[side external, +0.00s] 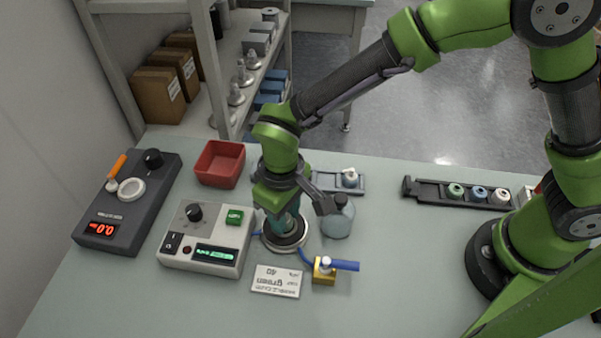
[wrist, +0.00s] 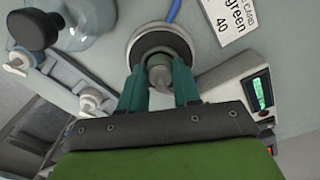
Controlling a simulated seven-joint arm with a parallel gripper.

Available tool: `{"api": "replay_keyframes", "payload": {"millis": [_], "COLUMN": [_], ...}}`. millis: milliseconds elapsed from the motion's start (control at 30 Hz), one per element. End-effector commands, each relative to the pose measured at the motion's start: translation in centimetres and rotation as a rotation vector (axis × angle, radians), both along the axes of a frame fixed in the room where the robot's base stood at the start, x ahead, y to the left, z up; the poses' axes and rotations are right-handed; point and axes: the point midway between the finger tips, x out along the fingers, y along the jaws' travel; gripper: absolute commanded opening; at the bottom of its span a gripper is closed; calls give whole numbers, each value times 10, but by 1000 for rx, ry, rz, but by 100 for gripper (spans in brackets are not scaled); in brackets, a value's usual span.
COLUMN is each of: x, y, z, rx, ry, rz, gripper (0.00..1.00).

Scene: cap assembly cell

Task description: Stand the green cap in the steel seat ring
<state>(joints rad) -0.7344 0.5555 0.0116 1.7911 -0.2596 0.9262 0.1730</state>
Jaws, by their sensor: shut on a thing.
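In the wrist view the ring (wrist: 137,38) lies just beyond my fingertips. My gripper (side external: 287,222) points down over the ring; its teal fingers (wrist: 160,82) are shut on a small grey-green cap (wrist: 159,72). The cap is at or just above the ring's middle; I cannot tell whether it touches. In the side view my fingers hide the cap.
A control box (side external: 208,238) stands close left of the ring and a glass flask (side external: 338,220) close right. A cap rack (side external: 430,191) is further right.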

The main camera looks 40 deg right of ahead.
Motion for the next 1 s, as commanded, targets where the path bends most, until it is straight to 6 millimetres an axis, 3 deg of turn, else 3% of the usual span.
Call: {"api": "replay_keyframes", "payload": {"millis": [133,167,200,367,667,1000], "x": [0,0,0,0,0,0], "y": [0,0,0,0,0,0], "z": [-1,-1,-1,-1,1,27], "rx": [0,0,0,0,1,2], "ry": [1,1,1,0,-1,-2], "rz": [0,0,0,0,0,1], "gripper": [20,33,39,61,61,61]}}
